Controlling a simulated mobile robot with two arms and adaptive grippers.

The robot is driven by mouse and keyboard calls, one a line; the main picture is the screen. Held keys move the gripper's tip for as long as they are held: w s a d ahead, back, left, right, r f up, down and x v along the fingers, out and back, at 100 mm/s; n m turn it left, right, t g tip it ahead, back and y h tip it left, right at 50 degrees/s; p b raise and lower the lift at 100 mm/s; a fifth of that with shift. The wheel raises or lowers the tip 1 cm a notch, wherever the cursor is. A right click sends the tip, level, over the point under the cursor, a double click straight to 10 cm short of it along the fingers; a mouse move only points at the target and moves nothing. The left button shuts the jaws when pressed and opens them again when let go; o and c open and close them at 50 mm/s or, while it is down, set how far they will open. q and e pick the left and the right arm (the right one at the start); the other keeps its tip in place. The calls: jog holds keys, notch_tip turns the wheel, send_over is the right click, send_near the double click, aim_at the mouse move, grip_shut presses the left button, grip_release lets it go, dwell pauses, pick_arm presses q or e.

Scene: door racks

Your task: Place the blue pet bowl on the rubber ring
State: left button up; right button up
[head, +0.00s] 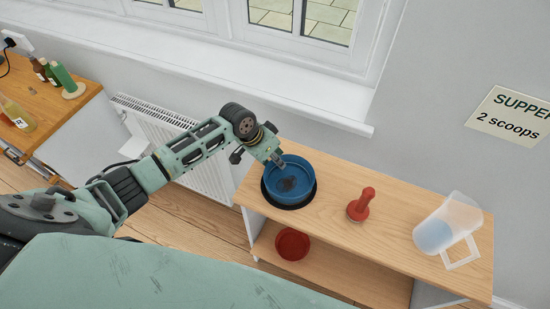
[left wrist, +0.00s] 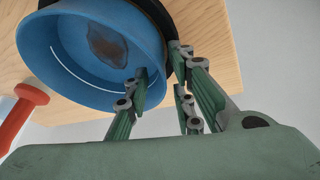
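The blue pet bowl (head: 289,178) is at the left end of the wooden shelf top, with a dark patch inside its floor. The black rubber ring (head: 286,206) shows below the bowl, mostly covered by it. My left gripper (head: 277,159) is at the bowl's far-left rim. In the left wrist view, the fingers of my left gripper (left wrist: 160,88) straddle the rim of the bowl (left wrist: 80,72), one inside and one outside, with a gap between them. My right gripper is not in view.
A red knobbed tool (head: 361,205) stands on the shelf unit (head: 335,190), right of the bowl. A clear jug (head: 447,226) is at the right end. A red bowl (head: 292,244) is on the lower shelf. A radiator (head: 205,170) and window sill are behind.

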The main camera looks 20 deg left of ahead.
pick_arm(q)
jog(key=shift+r, duration=0.25)
jog(key=shift+s+a+r, duration=0.1)
jog(key=shift+a+r, duration=0.1)
jog(key=shift+r, duration=0.05)
jog(key=b+v, duration=0.1)
jog(key=v, duration=1)
jog(key=shift+b, duration=0.3)
